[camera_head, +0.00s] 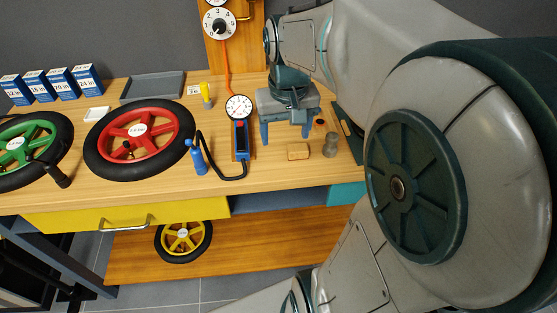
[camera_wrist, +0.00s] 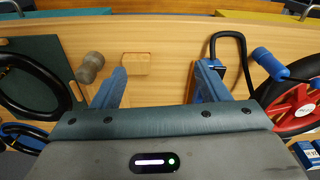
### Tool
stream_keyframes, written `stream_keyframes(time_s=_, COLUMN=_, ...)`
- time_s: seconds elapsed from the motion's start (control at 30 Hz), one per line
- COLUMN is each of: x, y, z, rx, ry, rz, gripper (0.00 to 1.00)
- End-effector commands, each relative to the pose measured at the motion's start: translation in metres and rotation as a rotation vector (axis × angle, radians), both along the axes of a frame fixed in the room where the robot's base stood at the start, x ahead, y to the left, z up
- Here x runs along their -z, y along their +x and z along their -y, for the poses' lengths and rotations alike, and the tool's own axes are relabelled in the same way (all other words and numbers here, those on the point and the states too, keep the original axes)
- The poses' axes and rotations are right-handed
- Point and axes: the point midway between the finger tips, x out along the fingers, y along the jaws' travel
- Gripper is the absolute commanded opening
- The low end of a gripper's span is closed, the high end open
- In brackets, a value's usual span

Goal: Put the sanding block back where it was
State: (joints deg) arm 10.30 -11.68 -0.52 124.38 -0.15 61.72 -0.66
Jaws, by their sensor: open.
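A small tan block (camera_head: 298,151), which looks like the sanding block, lies flat on the workbench near its front edge. It also shows in the wrist view (camera_wrist: 135,63), just beyond the tip of the left finger. My gripper (camera_head: 286,132) is over the bench, its blue fingers spread wide, with nothing between them. In the wrist view, my gripper (camera_wrist: 160,77) has bare wood between its fingers. The block is apart from the fingers, on the front-edge side of them. The fingers' exact height above the wood is hard to tell.
A grey-brown cylinder (camera_head: 330,145) stands right of the block, near a dark green mat (camera_wrist: 45,70). A red wheel (camera_head: 138,130) and grey tray (camera_head: 152,87) are farther left.

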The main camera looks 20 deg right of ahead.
Motion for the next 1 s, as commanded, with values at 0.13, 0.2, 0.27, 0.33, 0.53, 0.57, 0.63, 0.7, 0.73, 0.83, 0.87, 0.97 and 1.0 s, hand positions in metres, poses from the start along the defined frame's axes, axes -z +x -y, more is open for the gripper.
stream_keyframes(time_s=0.13, x=0.013, y=-0.039, z=-0.036, rx=-0.083, ry=-0.010, rz=0.076, gripper=0.68)
stream_keyframes(time_s=0.2, x=0.020, y=-0.054, z=-0.047, rx=-0.114, ry=-0.010, rz=0.105, gripper=0.68)
stream_keyframes(time_s=0.27, x=0.025, y=-0.063, z=-0.053, rx=-0.133, ry=-0.012, rz=0.125, gripper=0.68)
stream_keyframes(time_s=0.33, x=0.030, y=-0.072, z=-0.057, rx=-0.150, ry=-0.011, rz=0.140, gripper=0.68)
stream_keyframes(time_s=0.53, x=0.035, y=-0.079, z=-0.061, rx=-0.165, ry=-0.011, rz=0.155, gripper=0.68)
stream_keyframes(time_s=0.57, x=0.035, y=-0.079, z=-0.061, rx=-0.165, ry=-0.011, rz=0.155, gripper=0.68)
stream_keyframes(time_s=0.63, x=0.035, y=-0.078, z=-0.061, rx=-0.164, ry=-0.011, rz=0.155, gripper=0.68)
stream_keyframes(time_s=0.7, x=0.035, y=-0.078, z=-0.061, rx=-0.164, ry=-0.011, rz=0.154, gripper=0.68)
stream_keyframes(time_s=0.73, x=0.035, y=-0.078, z=-0.061, rx=-0.164, ry=-0.011, rz=0.154, gripper=0.68)
stream_keyframes(time_s=0.83, x=0.034, y=-0.078, z=-0.061, rx=-0.164, ry=-0.011, rz=0.154, gripper=0.43)
stream_keyframes(time_s=0.87, x=0.034, y=-0.078, z=-0.061, rx=-0.164, ry=-0.011, rz=0.154, gripper=0.36)
stream_keyframes(time_s=0.97, x=0.034, y=-0.078, z=-0.061, rx=-0.164, ry=-0.011, rz=0.154, gripper=0.36)
stream_keyframes(time_s=1.0, x=0.034, y=-0.078, z=-0.061, rx=-0.164, ry=-0.011, rz=0.154, gripper=0.36)
